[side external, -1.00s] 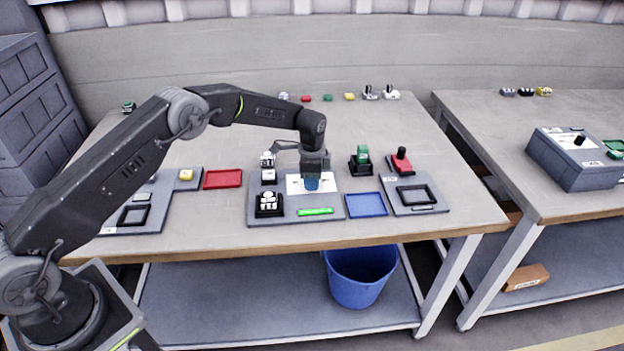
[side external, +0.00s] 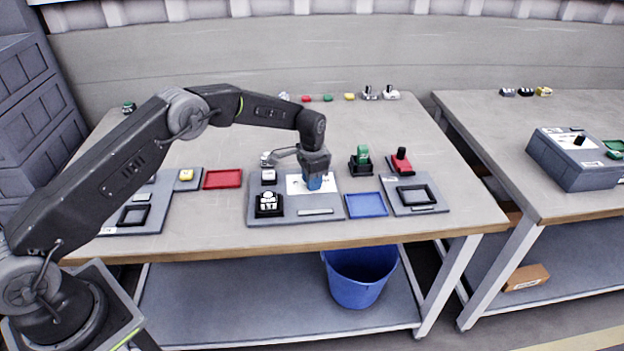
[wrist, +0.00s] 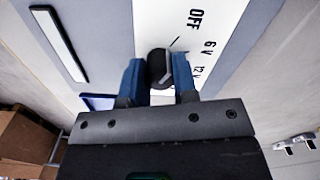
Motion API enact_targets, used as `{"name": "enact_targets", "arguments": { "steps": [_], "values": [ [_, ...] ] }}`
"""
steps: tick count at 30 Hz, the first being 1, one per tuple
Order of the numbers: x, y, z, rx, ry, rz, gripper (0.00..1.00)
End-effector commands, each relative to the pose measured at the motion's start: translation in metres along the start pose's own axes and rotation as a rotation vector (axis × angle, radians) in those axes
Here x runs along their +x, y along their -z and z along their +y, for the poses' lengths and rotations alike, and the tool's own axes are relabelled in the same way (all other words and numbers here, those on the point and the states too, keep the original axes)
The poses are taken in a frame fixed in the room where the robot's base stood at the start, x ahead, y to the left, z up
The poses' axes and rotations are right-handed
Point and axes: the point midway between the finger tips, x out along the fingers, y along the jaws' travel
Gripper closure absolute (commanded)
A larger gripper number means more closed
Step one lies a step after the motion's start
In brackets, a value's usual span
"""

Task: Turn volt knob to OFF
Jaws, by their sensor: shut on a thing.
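The volt knob (wrist: 157,66) is a dark round knob with a pale pointer on a white dial plate, which also shows in the side view (side external: 297,186). The labels OFF (wrist: 195,18), 6 V and 12 V run along the plate beside it. My gripper (wrist: 159,78) is shut on the knob, with a blue finger on each side of it. In the side view my gripper (side external: 314,183) is low over the plate and hides the knob. In the wrist view the pointer leans up and right, roughly toward OFF. The bar light (side external: 315,211) on the panel (side external: 331,218) is pale and unlit.
A green switch (side external: 362,157) and a red one (side external: 401,161) stand further right.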

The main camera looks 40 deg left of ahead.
Motion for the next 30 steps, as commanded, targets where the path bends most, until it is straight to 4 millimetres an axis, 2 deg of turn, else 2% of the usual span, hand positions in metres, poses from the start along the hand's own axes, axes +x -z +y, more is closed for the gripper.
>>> {"name": "enact_targets", "arguments": {
  "steps": [8, 9, 16, 25, 30],
  "values": [
    [0.001, 0.000, 0.000, -0.003, -0.001, 0.000, 0.97],
    [0.001, 0.000, 0.000, -0.003, -0.001, 0.000, 0.70],
    [0.001, 0.000, 0.000, -0.001, -0.001, 0.000, 0.48],
    [-0.003, 0.000, 0.000, 0.000, 0.000, 0.001, 0.48],
    [-0.026, 0.001, 0.000, 0.000, 0.001, 0.004, 0.48]
  ]
}}
